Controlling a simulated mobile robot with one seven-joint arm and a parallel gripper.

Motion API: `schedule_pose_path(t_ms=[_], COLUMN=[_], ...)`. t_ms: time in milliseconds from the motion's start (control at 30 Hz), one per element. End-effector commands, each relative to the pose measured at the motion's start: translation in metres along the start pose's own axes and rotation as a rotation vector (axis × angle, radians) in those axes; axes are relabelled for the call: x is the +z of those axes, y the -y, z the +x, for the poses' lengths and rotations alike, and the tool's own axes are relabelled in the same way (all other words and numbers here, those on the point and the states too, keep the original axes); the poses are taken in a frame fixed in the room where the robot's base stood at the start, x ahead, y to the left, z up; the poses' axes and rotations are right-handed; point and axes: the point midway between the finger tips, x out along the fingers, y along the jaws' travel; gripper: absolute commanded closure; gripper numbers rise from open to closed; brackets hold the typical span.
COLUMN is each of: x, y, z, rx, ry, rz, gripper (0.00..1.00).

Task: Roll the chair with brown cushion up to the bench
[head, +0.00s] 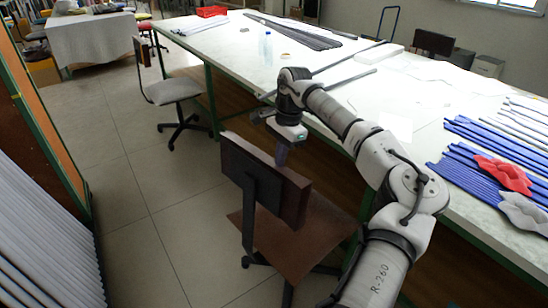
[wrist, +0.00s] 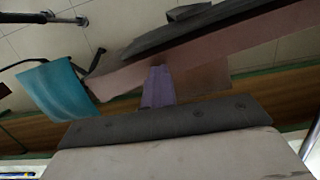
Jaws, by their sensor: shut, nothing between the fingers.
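The chair with the brown cushion stands beside the bench in the head view, its brown seat (head: 300,245) close to the bench's front side. Its dark brown backrest (head: 265,180) faces the aisle on the left, with a black upright behind it. The bench (head: 350,90) is long and white-topped with green legs. My gripper (head: 282,157) points down at the backrest's top edge, with its purple fingers shut and empty. In the wrist view, the shut fingers (wrist: 157,88) lie against a brown band, seemingly the backrest (wrist: 205,60). Whether they touch it is unclear.
A grey chair (head: 172,92) stands farther along the bench. Blue rods (head: 485,150) and a red piece (head: 503,174) lie on the bench. The tiled aisle between is clear.

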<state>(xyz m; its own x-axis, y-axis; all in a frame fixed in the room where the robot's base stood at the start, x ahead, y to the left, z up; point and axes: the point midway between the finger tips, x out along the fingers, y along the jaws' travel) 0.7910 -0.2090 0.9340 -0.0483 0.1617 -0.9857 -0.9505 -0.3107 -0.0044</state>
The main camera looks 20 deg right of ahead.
Motion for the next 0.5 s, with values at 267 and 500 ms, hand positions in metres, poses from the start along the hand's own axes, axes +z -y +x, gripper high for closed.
schedule_pose_path(t_ms=[267, 500], x=[-0.007, -0.003], y=[-0.004, -0.004], z=[0.005, -0.012], rx=[0.01, 0.008], ry=[-0.004, -0.005], rz=[0.012, 0.011], gripper=[1.0, 1.0])
